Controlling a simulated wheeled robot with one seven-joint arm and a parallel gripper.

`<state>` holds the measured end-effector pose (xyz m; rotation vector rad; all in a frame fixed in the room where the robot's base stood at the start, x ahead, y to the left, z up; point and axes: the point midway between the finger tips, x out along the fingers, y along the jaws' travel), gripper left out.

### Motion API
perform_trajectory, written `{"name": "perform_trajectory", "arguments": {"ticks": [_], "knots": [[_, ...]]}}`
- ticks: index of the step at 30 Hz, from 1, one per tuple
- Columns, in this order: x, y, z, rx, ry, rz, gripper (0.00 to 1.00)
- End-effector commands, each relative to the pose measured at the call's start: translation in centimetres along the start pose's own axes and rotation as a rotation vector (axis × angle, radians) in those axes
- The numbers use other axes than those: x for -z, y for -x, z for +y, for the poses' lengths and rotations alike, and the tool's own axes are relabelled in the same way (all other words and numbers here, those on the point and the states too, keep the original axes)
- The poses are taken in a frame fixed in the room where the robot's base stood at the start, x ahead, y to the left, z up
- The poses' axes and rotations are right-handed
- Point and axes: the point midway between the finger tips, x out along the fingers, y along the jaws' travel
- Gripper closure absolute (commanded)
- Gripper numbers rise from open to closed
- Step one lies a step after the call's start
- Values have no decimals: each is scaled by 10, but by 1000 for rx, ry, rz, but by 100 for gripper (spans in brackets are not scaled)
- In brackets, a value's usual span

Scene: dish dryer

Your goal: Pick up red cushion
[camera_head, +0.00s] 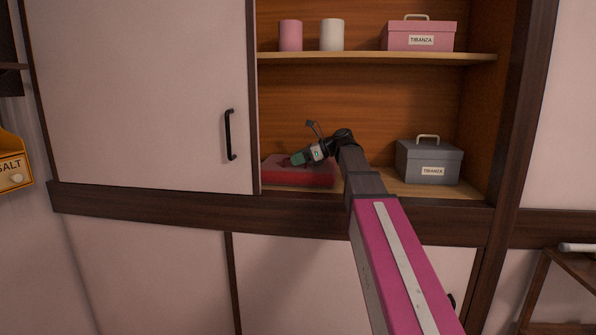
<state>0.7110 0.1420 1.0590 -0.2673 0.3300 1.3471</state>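The red cushion (300,174) lies flat on the lower shelf of the open cabinet, at its left end beside the white sliding door. My arm reaches in from the lower right, and my gripper (297,158) is at the top of the cushion, near its middle. The gripper's end hides part of the cushion's upper face. At this size I cannot tell whether the fingers touch the cushion or whether they are open or shut.
A grey box (429,162) with a handle stands on the same shelf, right of my arm. The upper shelf (380,58) holds a pink cup (290,36), a white cup (332,35) and a pink box (419,36). The white door (140,100) borders the opening on the left.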

Motion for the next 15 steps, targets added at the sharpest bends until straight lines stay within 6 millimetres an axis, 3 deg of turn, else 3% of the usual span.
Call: {"name": "perform_trajectory", "arguments": {"ticks": [8,9,12,15], "knots": [[0,-6,0,2,0,0,60],[0,-6,0,2,0,0,73],[0,-5,0,1,0,0,100],[0,-5,0,1,0,0,100]]}}
